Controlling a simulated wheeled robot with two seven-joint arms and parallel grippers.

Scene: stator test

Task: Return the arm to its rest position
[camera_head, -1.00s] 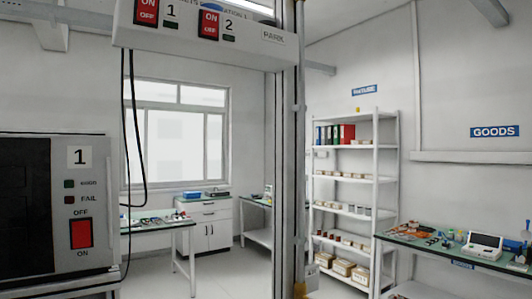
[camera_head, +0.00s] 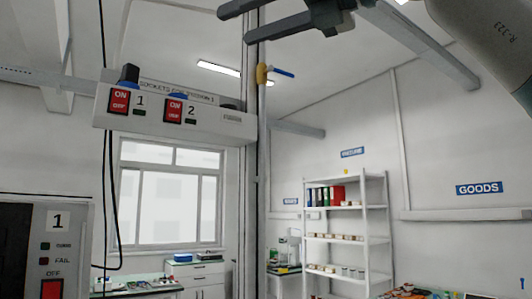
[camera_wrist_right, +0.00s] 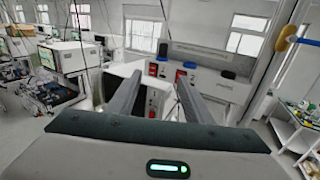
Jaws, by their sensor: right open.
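My right gripper (camera_head: 264,27) is at the top of the head view, with its arm coming in from the upper right. Its two dark fingers are apart with nothing between them. In the right wrist view the fingers (camera_wrist_right: 158,92) also stand apart and empty, pointing toward the socket panel. The panel (camera_head: 210,122) is a pale box with two red ON/OFF switches, numbered 1 and 2, and is to the lower left of the gripper in the head view. My left gripper is not in view.
A metal post (camera_head: 250,190) stands beside the panel, with a yellow fitting and blue lever (camera_head: 264,74). A tester box (camera_head: 62,220) marked 1 is at lower left. A black cable (camera_head: 107,200) hangs by it. A shelf rack (camera_head: 375,225) stands at the back right.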

